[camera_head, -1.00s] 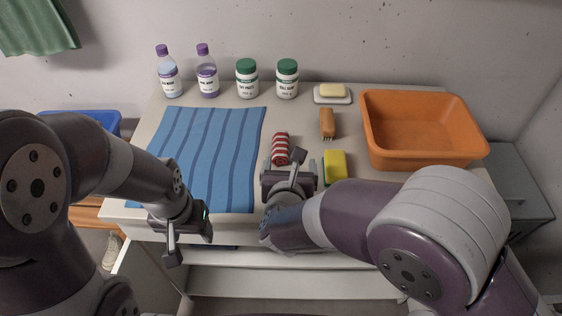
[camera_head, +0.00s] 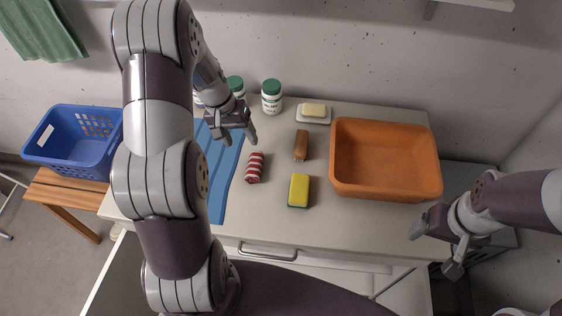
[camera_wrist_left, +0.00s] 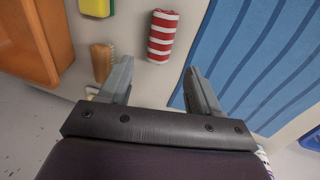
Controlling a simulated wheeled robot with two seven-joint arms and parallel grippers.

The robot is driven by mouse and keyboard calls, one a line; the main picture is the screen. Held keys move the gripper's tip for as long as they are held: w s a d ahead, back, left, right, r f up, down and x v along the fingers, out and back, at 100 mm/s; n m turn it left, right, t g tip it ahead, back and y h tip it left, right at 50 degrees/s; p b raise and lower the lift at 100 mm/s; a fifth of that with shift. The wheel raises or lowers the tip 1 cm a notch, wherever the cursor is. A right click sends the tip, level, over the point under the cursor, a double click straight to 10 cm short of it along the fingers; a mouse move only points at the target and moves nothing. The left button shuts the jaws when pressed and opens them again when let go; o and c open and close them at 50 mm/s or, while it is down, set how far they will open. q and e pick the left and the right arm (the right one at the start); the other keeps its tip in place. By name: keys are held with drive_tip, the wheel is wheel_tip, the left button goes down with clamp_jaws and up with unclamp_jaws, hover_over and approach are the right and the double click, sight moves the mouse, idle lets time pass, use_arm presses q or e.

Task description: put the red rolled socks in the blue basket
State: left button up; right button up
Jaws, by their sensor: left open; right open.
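The red rolled socks (camera_head: 255,167), red with white stripes, lie on the white counter just right of the blue striped towel. They also show in the left wrist view (camera_wrist_left: 162,37), beyond the open fingers. My left gripper (camera_head: 238,137) is open and empty above the counter, a little behind and left of the socks. Its fingers show in the left wrist view (camera_wrist_left: 158,85). The blue basket (camera_head: 75,140) stands at the left on a wooden bench and looks empty from here. My right gripper (camera_head: 440,240) is open and empty at the counter's right front corner, away from the socks.
The blue towel (camera_head: 221,172) is partly hidden by my left arm. A wooden brush (camera_head: 301,145), a yellow sponge (camera_head: 299,190), a soap dish (camera_head: 313,113) and an orange bin (camera_head: 387,190) lie to the right. White jars (camera_head: 271,100) stand at the back.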

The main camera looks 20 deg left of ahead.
sight(252, 164)
use_arm(q)
drive_tip(key=x, duration=0.4)
drive_tip(key=p+x, duration=0.1)
drive_tip(key=x, duration=0.6)
drive_tip(key=shift+s+d+f, duration=0.1)
drive_tip(key=shift+s+f, duration=0.2)
drive_tip(key=shift+s, duration=0.05)
drive_tip(key=shift+w+d+f, duration=0.1)
drive_tip(key=shift+w+f, duration=0.05)
drive_tip(key=shift+f, duration=0.05)
drive_tip(key=c, duration=0.7)
